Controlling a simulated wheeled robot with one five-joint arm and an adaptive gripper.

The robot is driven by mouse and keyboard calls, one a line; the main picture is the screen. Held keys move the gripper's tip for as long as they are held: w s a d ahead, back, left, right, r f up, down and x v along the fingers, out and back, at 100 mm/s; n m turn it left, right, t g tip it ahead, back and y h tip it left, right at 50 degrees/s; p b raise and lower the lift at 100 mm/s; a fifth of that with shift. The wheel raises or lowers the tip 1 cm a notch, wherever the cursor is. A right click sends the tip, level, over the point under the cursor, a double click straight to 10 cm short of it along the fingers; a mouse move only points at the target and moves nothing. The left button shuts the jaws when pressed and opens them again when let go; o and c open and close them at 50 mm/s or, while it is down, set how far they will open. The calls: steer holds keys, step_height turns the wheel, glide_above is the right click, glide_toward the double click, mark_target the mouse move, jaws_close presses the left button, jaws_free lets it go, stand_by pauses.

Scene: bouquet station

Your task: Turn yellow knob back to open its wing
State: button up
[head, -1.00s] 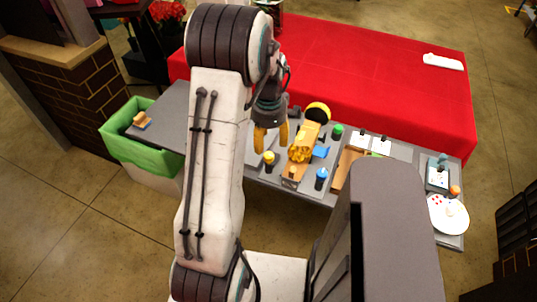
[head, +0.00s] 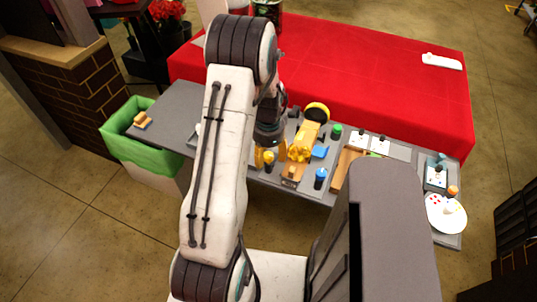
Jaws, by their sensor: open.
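The yellow knob (head: 269,157) stands on a dark post at the left of the bouquet fixture on the grey table. My gripper (head: 271,155) points down with its two yellow fingers apart. In this view one finger is left of the knob and the other right of it; contact cannot be told. A yellow bundle (head: 299,151) lies on the fixture, with a wooden block (head: 291,173) at its near end. The yellow knob's own wing cannot be made out, and my arm hides part of the table at left.
A blue-topped knob (head: 321,173) and a green knob (head: 337,131) stand right of the bundle. A wooden tray (head: 345,168) lies further right, then a white plate (head: 446,213). A green-lined bin (head: 130,150) stands left. A red-covered table (head: 380,75) is behind.

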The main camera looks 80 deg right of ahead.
steer(key=shift+c, duration=0.2)
jaws_close()
stand_by(0.4)
steer(key=n+b, duration=0.2)
steer(key=n, duration=0.1)
steer(key=shift+f, duration=0.2)
steer(key=n+b, duration=0.3)
steer(key=n, duration=0.3)
steer(key=n+b, duration=0.2)
steer(key=n, duration=0.2)
steer(key=shift+n, duration=0.4)
steer(key=shift+a+r+n+b, duration=0.1)
steer(key=shift+n+b, duration=0.45)
steer(key=shift+n, duration=1.65)
